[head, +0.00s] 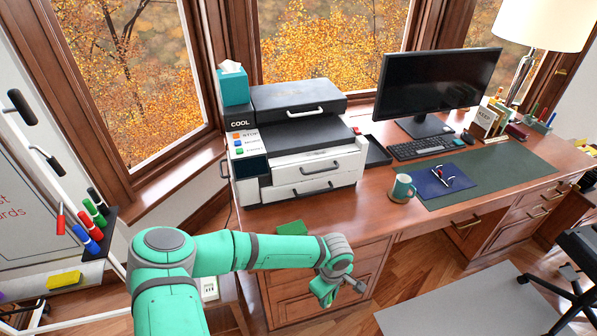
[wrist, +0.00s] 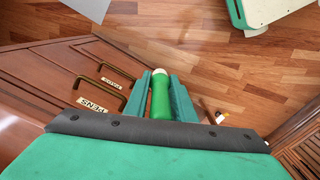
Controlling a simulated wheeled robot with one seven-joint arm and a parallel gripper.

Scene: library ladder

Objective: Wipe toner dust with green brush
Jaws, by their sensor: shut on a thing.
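My gripper (wrist: 160,84) is shut on a green cylinder with a pale round end, which looks like the handle of the green brush (wrist: 160,98). One finger lies along each side of it in the wrist view. The brush's bristles are not visible there. In the head view my gripper (head: 337,289) hangs in front of the desk's drawers, lower than the desktop, and the brush cannot be made out clearly. The white and black printer (head: 315,168) stands on the desk (head: 362,208). I cannot make out any toner dust.
A flat green piece (head: 291,228) lies on the desk in front of the printer. A teal mug (head: 402,188), a blue pad (head: 440,181), a keyboard (head: 428,147) and a monitor (head: 437,82) are to the right. A marker tray (head: 97,238) is at the left.

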